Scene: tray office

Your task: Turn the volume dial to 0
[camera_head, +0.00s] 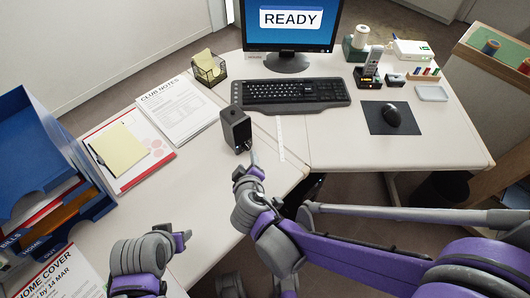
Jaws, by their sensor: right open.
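A small dark speaker (234,126) stands on the desk, left of the keyboard. Small details show low on its front, but I cannot make out the volume dial or its setting. My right gripper (252,163) is open, just in front of the speaker's lower front. One fingertip reaches close to the speaker, and I cannot tell whether it touches. My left gripper (184,240) is over the front left part of the desk, well apart from the speaker. Its jaw opening is too unclear to judge.
A keyboard (291,91) and a monitor (290,24) reading READY are behind right. A mouse (391,115) lies on a dark mat. Papers (173,108) and a blue letter tray (35,140) are at left. The desk between tray and speaker is partly clear.

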